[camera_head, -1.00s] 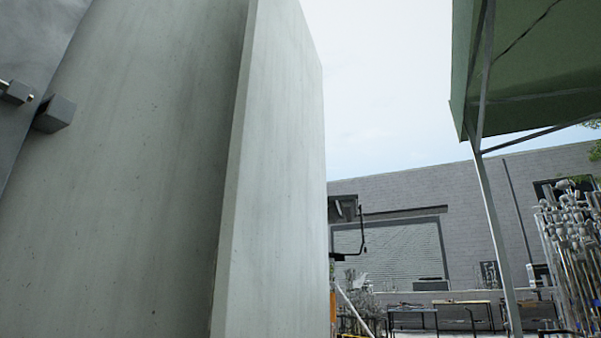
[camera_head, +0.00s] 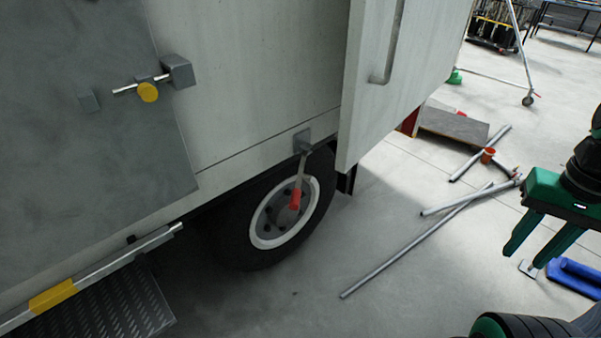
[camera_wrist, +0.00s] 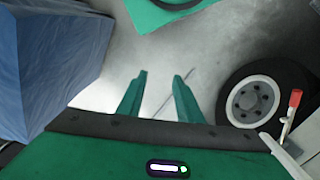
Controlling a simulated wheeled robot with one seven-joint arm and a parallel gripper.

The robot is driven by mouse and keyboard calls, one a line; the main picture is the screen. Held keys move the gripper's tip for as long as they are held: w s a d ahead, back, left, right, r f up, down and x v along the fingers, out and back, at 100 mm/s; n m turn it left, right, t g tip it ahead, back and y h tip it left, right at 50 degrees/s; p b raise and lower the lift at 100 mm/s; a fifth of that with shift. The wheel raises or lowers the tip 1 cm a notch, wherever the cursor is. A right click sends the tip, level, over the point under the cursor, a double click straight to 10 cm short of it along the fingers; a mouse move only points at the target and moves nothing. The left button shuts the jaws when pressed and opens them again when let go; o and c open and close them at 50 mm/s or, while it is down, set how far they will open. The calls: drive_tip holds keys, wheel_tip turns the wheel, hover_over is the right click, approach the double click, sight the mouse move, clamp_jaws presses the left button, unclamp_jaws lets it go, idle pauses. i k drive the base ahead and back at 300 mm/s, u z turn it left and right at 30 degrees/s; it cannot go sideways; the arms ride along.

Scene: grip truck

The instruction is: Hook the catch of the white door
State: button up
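The white door (camera_head: 400,90) stands swung out from the white truck side, with a long vertical grey handle (camera_head: 392,45) on it. A catch with a red grip (camera_head: 295,198) hangs down from a grey block (camera_head: 302,141) on the truck's lower edge, in front of the wheel. The red grip (camera_wrist: 291,110) also shows at the right of the wrist view. My green gripper (camera_head: 525,257) is at the right of the head view, away from door and catch. Its fingers (camera_wrist: 160,75) are apart with nothing between them.
A grey panel (camera_head: 90,130) with a yellow-knobbed bolt (camera_head: 148,92) covers the left. A wheel (camera_head: 285,210) and tread-plate step (camera_head: 115,300) lie below. Loose pipes (camera_head: 415,240), a blue object (camera_head: 575,275) and a ramp-like box (camera_head: 450,127) are on the floor.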

sight(294, 202)
drive_tip(key=u, duration=0.05)
drive_tip(key=k, duration=0.65)
drive_tip(key=u, duration=0.1)
drive_tip(key=i, duration=1.15)
drive_tip(key=u, duration=0.6)
